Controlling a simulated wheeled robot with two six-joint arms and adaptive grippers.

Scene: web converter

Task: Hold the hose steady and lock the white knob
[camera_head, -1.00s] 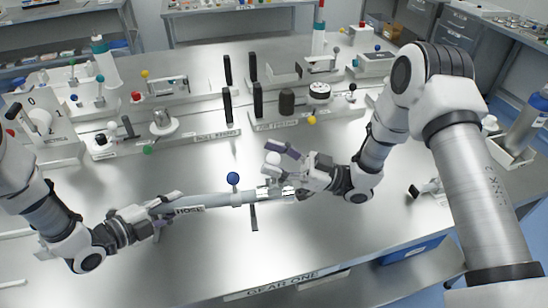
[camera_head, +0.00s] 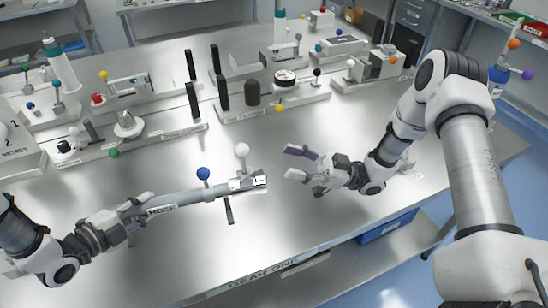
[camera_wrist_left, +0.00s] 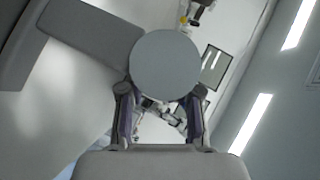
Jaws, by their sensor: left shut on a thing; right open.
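The grey hose (camera_head: 190,195) is held above the steel table, running from lower left to upper right. It carries a label, a blue knob (camera_head: 203,174) and a black lever (camera_head: 229,210). The white knob (camera_head: 241,150) stands up at its right end, above the metal end fitting. My left gripper (camera_head: 132,207) is shut on the hose's left end. In the left wrist view the hose's round grey end (camera_wrist_left: 165,66) sits between the fingers. My right gripper (camera_head: 302,168) is open and empty, to the right of the hose end and apart from the white knob.
Fixtures with coloured knobs stand along the back of the table, including a row with black handles (camera_head: 193,101) and a dark cylinder (camera_head: 252,92). The table front (camera_head: 330,215) is clear. A blue bin (camera_head: 388,226) sits below the right edge.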

